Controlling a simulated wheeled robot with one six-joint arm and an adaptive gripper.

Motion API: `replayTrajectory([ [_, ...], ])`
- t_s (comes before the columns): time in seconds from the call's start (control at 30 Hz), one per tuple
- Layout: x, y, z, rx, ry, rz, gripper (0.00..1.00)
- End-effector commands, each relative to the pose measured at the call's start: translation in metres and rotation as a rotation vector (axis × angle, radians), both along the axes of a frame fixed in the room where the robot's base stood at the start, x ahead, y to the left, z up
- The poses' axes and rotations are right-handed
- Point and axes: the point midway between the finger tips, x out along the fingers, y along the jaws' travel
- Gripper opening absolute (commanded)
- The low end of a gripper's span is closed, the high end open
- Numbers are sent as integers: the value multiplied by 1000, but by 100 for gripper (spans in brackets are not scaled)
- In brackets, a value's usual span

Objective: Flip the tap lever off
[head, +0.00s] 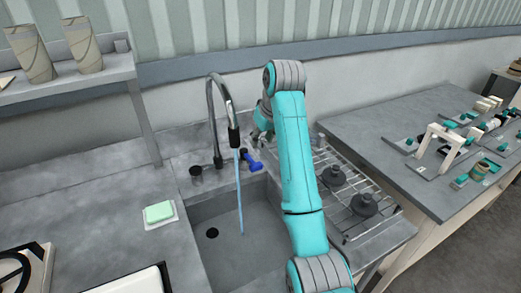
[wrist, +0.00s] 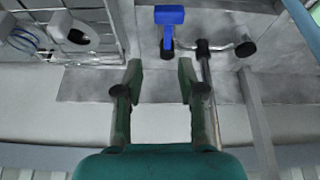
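The tap (head: 219,105) is a grey gooseneck with a black spout end at the back of the sink. A blue stream of water (head: 239,195) runs from it into the sink. The blue tap lever (head: 252,163) sits at the tap's base, to its right. In the wrist view the blue lever (wrist: 169,15) is beyond my fingertips, near the top edge, with the tap's pipe (wrist: 206,85) to its right. My gripper (wrist: 160,72) is open and empty, apart from the lever. In the head view my gripper (head: 261,128) is above and behind the lever, its fingers partly hidden.
The sink basin (head: 195,217) lies below the tap. A green soap (head: 159,211) is on the left counter. A workbench (head: 365,125) is at right.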

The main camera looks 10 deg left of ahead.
Motion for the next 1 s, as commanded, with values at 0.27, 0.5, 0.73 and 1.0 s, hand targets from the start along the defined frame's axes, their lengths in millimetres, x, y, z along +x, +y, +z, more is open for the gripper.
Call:
replayTrajectory([
  [0.27,-4,18,-11,0,31,-17,40],
  [0.5,8,27,-49,0,31,-16,40],
  [0.73,19,35,-81,1,29,-15,40],
  [1.0,25,39,-96,1,27,-16,40],
])
